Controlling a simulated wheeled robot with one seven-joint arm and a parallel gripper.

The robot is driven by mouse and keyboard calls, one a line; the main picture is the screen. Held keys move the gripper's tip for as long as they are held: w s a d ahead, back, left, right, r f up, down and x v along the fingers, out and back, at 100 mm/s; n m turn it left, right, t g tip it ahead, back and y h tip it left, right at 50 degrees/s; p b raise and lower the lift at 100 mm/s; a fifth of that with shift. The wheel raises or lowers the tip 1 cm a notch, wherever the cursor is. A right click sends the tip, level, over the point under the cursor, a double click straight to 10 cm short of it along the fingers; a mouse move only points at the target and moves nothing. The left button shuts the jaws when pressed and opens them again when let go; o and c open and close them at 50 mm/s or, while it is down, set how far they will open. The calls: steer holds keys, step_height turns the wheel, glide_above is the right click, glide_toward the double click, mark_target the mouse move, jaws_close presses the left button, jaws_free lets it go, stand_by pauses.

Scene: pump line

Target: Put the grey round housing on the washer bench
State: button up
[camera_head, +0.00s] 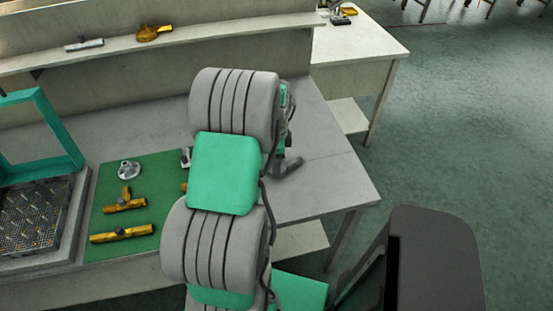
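A small grey round piece (129,170), which looks like the housing, lies on the green mat (170,171) at the mat's far left. The bench (325,182) under the mat runs across the picture. At its left stand a teal frame (66,140) and a dark mesh basket (30,215), which may be the washer. My grey and teal arm stands over the bench, right of the mat. Its end is mostly hidden behind its own links. A dark grey part shows low at the arm's right; I cannot tell whether it is a fingertip or a loose thing.
Two brass fittings, a nearer one (121,234) and a farther one (125,201), lie on the mat by the housing. A shelf (110,45) behind holds a silver part (84,45) and a brass part (153,33). Another table (355,45) stands behind at right. Open floor lies right.

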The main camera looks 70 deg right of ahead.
steer(key=shift+r, duration=0.1)
steer(key=shift+f, duration=0.2)
steer(key=o, duration=1.9)
steer(key=shift+o, duration=0.2)
